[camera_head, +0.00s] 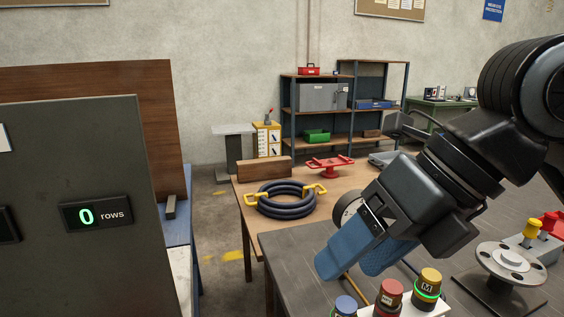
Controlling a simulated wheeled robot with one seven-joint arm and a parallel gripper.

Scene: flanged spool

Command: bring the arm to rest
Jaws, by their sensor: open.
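My gripper (352,272) hangs from my arm at the right of the head view. Its two blue fingers point down and to the left over the dark bench top (290,262). The fingers are apart with nothing seen between them. They are behind and above the blue, red and yellow buttons at the bottom edge. A metal flanged disc (509,254) on a dark base stands to the right of the gripper. A round dial is partly hidden behind the gripper.
A dark panel (75,255) reading "0 rows" stands at the left. A coiled dark hose (286,208) with yellow handles and a red valve-like piece (330,163) lie on the wooden table. The button box (424,303) is close below the fingers. Shelves (337,122) stand behind.

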